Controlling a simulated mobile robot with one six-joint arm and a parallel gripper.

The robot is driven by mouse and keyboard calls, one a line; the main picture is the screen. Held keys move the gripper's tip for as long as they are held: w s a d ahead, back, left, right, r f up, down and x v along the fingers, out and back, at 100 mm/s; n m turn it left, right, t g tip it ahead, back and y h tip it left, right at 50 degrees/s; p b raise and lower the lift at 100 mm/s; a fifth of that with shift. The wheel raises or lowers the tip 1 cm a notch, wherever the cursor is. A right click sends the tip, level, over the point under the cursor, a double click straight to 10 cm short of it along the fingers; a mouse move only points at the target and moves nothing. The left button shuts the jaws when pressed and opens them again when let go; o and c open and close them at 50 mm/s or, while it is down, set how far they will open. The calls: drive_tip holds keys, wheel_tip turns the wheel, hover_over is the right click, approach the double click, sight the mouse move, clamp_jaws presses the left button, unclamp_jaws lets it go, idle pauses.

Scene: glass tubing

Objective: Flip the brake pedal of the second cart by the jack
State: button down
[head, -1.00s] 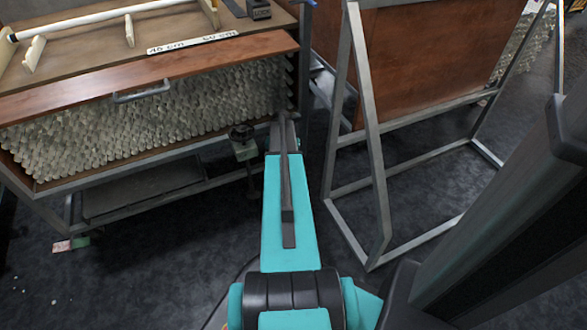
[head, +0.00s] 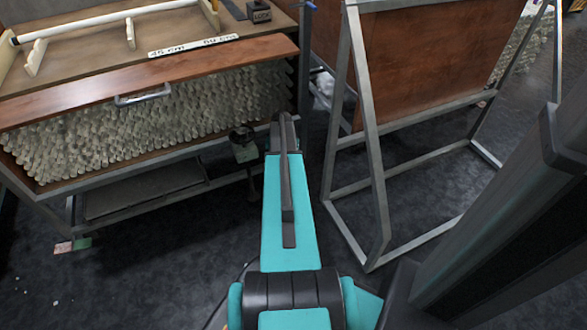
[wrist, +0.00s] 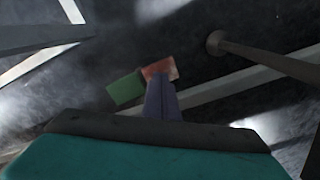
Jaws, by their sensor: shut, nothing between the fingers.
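In the wrist view a red pedal pad (wrist: 160,69) and a green pedal pad (wrist: 125,90) sit side by side low over the dark floor. My gripper (wrist: 160,84) is shut and empty, with its tips overlapping the lower edge of the red pad; I cannot tell whether they touch. In the head view my arm hides the gripper. A pale red pad (head: 63,247) and a green pad (head: 82,243) show at the cart's lower left corner; I cannot tell if they are the same pair.
A cart (head: 110,209) loaded with glass tubes (head: 150,125) stands at left. A metal A-frame with a brown panel (head: 430,60) stands at right. A rod with a round end (wrist: 216,43) is right of the pads. Open floor lies at lower left.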

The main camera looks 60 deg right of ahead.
drive_tip(key=shift+r+p, duration=2.05)
drive_tip(key=shift+r, duration=0.75)
drive_tip(key=shift+w, duration=0.1)
